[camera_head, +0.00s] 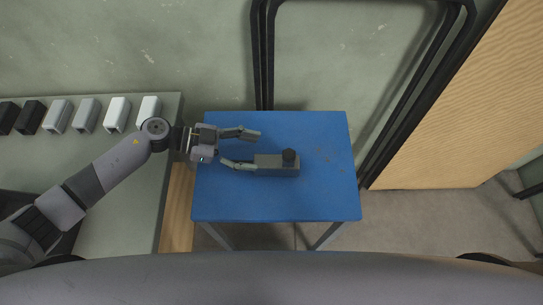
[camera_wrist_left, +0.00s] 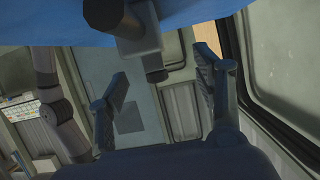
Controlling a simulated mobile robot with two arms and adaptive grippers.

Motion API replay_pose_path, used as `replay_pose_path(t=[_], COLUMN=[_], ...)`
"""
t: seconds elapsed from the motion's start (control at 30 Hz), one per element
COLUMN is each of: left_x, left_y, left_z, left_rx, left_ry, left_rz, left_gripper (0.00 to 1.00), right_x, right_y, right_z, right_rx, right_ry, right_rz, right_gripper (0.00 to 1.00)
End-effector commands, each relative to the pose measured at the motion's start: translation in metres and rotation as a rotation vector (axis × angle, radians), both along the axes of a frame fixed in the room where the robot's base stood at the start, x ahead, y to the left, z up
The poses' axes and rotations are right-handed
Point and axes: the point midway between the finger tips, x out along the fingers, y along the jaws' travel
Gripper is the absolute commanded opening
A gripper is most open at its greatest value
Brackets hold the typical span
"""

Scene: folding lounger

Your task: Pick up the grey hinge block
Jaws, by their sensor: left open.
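A grey block with a round black knob (camera_head: 277,165) lies on the blue table (camera_head: 275,205). My left gripper (camera_head: 251,150) is open and points right, at the block's left end. One finger is above the block in the picture. The other finger's tip is at or over the block's left edge; I cannot tell if they touch. In the left wrist view both fingers of the gripper (camera_wrist_left: 160,80) are spread, with a dark grey shape (camera_wrist_left: 138,40) at the top, under or against the blue surface. My right gripper is not in view.
A pale counter (camera_head: 125,170) at the left carries a row of small blocks: black ones, light grey ones (camera_head: 86,115) and white ones. Black frame bars (camera_head: 262,60) and a wooden panel (camera_head: 455,110) stand behind and right of the table. The table's right side is clear.

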Motion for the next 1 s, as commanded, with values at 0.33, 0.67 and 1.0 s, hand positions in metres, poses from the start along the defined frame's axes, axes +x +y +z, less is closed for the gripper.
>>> replay_pose_path(t=[0.33,0.67,1.0], left_x=[-0.009,-0.015,-0.015], left_y=[-0.021,-0.061,-0.062], left_z=[-0.021,-0.036,-0.034], left_rx=[0.033,0.032,0.032], left_ry=[0.030,0.029,0.030], left_rz=[-0.034,-0.031,-0.031], left_gripper=[0.61,0.61,0.56], right_x=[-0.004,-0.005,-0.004], right_y=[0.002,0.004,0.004], right_z=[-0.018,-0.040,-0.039], right_rx=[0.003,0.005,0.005], right_ry=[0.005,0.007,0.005], right_rz=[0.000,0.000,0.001], right_gripper=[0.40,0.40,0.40])
